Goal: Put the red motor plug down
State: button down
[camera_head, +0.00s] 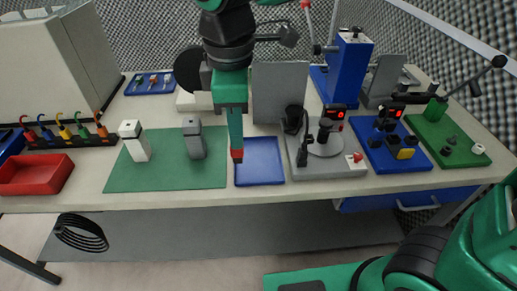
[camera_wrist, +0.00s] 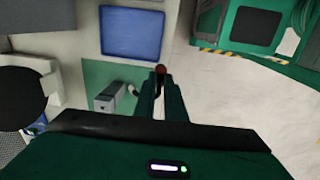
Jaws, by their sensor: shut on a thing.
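The red motor plug (camera_head: 237,156) is held at the tip of my gripper (camera_head: 236,147). In the head view it appears over the left edge of the blue tray (camera_head: 262,180), beside the green mat (camera_head: 165,181). In the wrist view the plug's red end (camera_wrist: 160,69) shows between the fingertips (camera_wrist: 159,82), near the table's front edge. There the blue tray (camera_wrist: 131,33) lies apart from it and looks empty. My gripper points down and is shut on the plug. The fingers hide most of the plug, and its height above the table is unclear.
A grey block (camera_head: 194,139) and a white block (camera_head: 134,142) stand on the green mat. Right of the tray is a grey fixture plate (camera_head: 343,169) with black parts. A red bin (camera_head: 36,176) sits at far left. A grey panel (camera_head: 281,92) stands behind the tray.

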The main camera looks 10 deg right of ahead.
jog(key=shift+w+d+f, duration=0.85)
jog(key=shift+w+f, duration=0.75)
jog(key=shift+f, duration=0.15)
jog(key=shift+w+d+f, duration=0.85)
jog(key=shift+w+f, duration=0.7)
jog(key=shift+f, duration=0.25)
jog(key=shift+w+d+f, duration=0.85)
jog(key=shift+w+f, duration=0.75)
jog(key=shift+f, duration=0.15)
jog(key=c, duration=1.7)
grip_release()
jog(key=shift+c, duration=0.2)
notch_tip(320, 180, up, 12)
jog(key=shift+s, duration=0.45)
jog(key=shift+d, duration=0.1)
